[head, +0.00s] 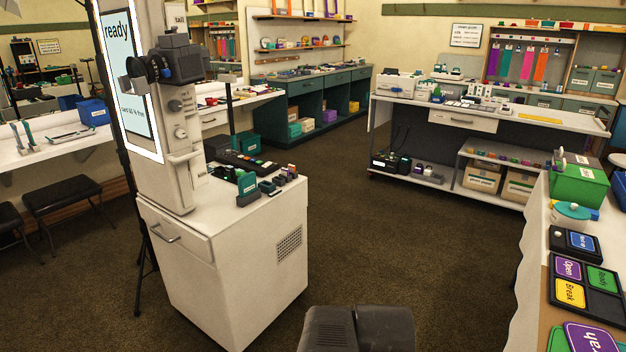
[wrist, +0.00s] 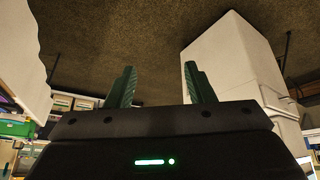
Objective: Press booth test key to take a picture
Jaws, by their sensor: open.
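The photo booth (head: 172,130) stands at the left in the head view, a pale column with a dark camera (head: 178,62) and a lit screen (head: 122,85) reading "ready". It rests on a white cabinet (head: 230,270), which also shows at the right of the wrist view (wrist: 238,65). A dark strip with small coloured keys (head: 245,163) lies on the cabinet top behind small green and dark items. I cannot tell which key is the test key. My gripper (wrist: 159,68) is open and empty, its green fingers apart, over carpet and away from the cabinet.
A table with coloured label boards (head: 583,290) and a green box (head: 578,187) runs along the right. A white workbench (head: 490,110) and dark green counters (head: 310,105) stand at the back. A black stool (head: 62,193) is at the left. The central carpet (head: 400,240) is clear.

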